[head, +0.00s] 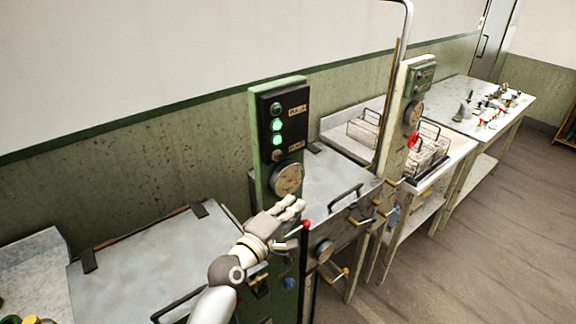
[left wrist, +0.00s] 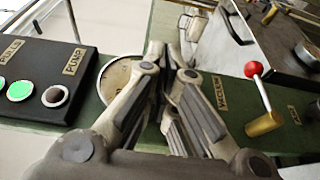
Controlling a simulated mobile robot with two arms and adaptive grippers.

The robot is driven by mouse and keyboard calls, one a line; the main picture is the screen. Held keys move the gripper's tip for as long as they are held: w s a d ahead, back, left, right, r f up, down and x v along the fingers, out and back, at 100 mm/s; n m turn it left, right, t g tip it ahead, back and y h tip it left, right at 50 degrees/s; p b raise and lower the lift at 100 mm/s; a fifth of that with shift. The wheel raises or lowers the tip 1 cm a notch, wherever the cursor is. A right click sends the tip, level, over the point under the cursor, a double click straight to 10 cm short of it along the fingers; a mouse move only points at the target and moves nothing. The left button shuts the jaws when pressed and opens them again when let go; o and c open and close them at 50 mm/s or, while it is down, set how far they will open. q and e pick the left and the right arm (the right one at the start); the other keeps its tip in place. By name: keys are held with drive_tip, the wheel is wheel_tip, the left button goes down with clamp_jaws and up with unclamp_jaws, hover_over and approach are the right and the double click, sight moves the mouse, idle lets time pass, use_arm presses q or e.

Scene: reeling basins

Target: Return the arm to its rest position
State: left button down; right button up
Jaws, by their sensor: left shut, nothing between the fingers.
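My left gripper (head: 292,210) is in the head view in front of the green control post, just below its round gauge (head: 287,179). Its fingers are closed together with nothing between them. In the left wrist view the left gripper (left wrist: 170,50) hides part of the gauge (left wrist: 118,75). The black panel (head: 283,130) above has two lit green lamps and labels. A red-knobbed lever (head: 306,226) stands right beside the gripper; I cannot tell whether they touch. The lever also shows in the left wrist view (left wrist: 257,80). My right gripper is not in view.
Metal-lidded basins (head: 150,262) stand on both sides of the post. A second post (head: 405,115) with a pipe and valves is to the right. Wire baskets (head: 428,150) and a table of small items (head: 480,95) lie beyond. The floor (head: 470,260) at right is clear.

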use_arm(q)
drive_tip(key=s+a+f+m+g+y, duration=0.25)
drive_tip(key=s+a+f+m, duration=0.2)
drive_tip(key=s+f, duration=0.3)
drive_tip(key=s+a+f+m+g+y, duration=0.2)
drive_tip(key=s+a+f+m+g, duration=0.25)
drive_tip(key=s, duration=0.45)
drive_tip(key=s+a+f+m+g+y, duration=0.2)
drive_tip(key=s+a+y, duration=0.1)
drive_tip(key=s+a, duration=0.5)
drive_tip(key=s+a+f+m+g+y, duration=0.25)
drive_tip(key=s+a, duration=0.45)
drive_tip(key=s, duration=0.4)
wheel_tip(320, 180, down, 32)
drive_tip(key=f+b, duration=0.1)
drive_tip(key=b, duration=0.6)
drive_tip(key=s+a+f+g+b, duration=0.1)
drive_tip(key=s+f+b, duration=0.2)
drive_tip(key=s+f, duration=0.6)
drive_tip(key=s+a+f+g+b, duration=0.1)
drive_tip(key=s+f+b, duration=0.3)
drive_tip(key=s+f, duration=0.4)
wheel_tip(320, 180, down, 7)
drive_tip(key=shift+s+a+f, duration=0.1)
drive_tip(key=shift+s+a, duration=0.15)
drive_tip(key=shift+s, duration=0.15)
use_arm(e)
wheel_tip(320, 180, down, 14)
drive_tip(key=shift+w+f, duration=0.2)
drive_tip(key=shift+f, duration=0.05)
